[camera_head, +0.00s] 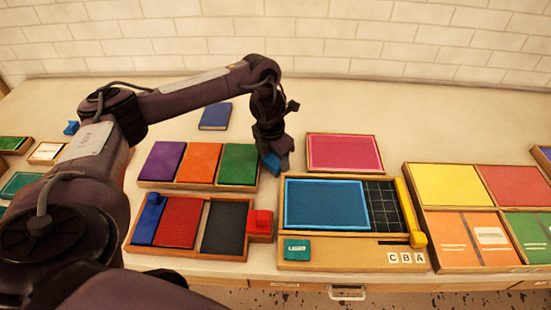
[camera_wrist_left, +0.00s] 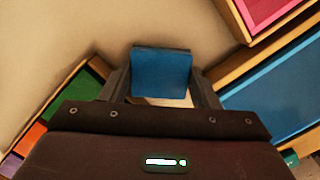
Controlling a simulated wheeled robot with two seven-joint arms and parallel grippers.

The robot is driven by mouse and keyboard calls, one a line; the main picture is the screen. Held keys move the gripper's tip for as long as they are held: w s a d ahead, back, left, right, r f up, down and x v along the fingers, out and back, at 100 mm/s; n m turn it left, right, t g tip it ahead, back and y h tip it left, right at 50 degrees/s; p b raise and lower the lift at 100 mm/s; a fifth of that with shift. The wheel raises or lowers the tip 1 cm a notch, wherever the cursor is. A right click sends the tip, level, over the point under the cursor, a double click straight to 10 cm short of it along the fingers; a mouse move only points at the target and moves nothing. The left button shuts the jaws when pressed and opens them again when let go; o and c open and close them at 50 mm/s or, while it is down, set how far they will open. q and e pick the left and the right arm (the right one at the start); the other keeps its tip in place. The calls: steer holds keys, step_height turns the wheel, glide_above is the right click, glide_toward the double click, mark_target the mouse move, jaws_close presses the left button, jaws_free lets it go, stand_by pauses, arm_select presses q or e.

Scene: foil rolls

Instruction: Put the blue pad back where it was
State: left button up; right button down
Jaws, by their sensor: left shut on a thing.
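My left gripper (camera_head: 272,150) is shut on a small blue pad (camera_head: 271,164), which hangs just right of the green pad's tray and near the back left corner of the blue board's tray. In the left wrist view the pad (camera_wrist_left: 162,72) sits between the two fingers (camera_wrist_left: 162,90), with a pale strip below it. Whether it touches the table I cannot tell. A flat dark blue block (camera_head: 215,116) lies alone on the table behind the trays. My right gripper is not in view.
A tray (camera_head: 140,182) holds purple, orange and green pads. In front, another tray (camera_head: 187,254) holds blue and red pads beside a dark grey area. Right of it is a wooden tray (camera_head: 350,262) with a blue board (camera_head: 325,203). The back of the table is mostly clear.

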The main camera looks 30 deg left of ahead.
mark_target(271, 163)
arm_select(q)
steer(key=shift+f, duration=0.15)
steer(key=o, duration=0.8)
steer(key=shift+c, duration=0.2)
steer(key=shift+r, duration=0.7)
step_height(271, 163, up, 11)
steer(key=s+p, duration=0.1)
steer(key=p, duration=0.3)
steer(key=shift+s+a, duration=0.15)
steer(key=shift+s, duration=0.1)
steer(key=shift+f, duration=0.1)
